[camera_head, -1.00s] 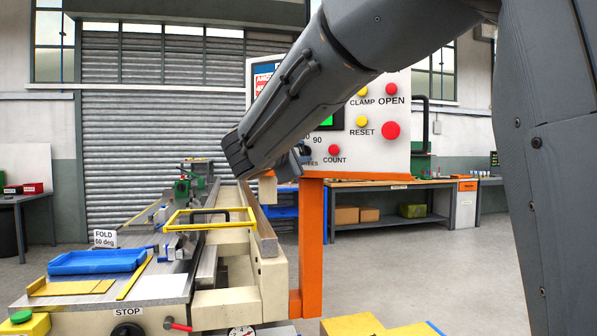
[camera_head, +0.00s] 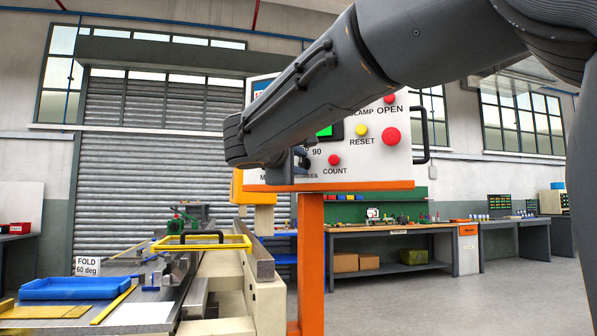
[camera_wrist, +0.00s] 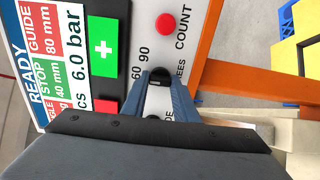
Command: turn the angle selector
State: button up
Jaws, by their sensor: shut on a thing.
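The angle selector (camera_wrist: 160,75) is a black round knob on the white control panel (camera_wrist: 189,62), with the marks 60 and 90 beside it in the wrist view. My gripper (camera_wrist: 161,84) is at the panel, its blue-grey fingers shut on the knob and covering part of it. In the head view, my gripper (camera_head: 298,162) is seen from the side at the panel's lower edge, and my arm hides the selector. A sign (camera_head: 87,266) on the machine bed reads FOLD 60 deg.
A red COUNT button (camera_wrist: 165,24) sits close to the selector. RESET (camera_head: 361,131) and other buttons are higher. An orange post (camera_head: 311,265) carries the panel. A folding machine with a yellow frame (camera_head: 202,247) stands at left. Open floor lies at right.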

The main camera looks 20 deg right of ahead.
dwell(0.4)
jog(key=o, duration=1.1)
jog(key=shift+c, duration=0.2)
jog(key=v, duration=0.7)
jog(key=shift+s+a, duration=0.25)
jog(key=shift+s, duration=0.1)
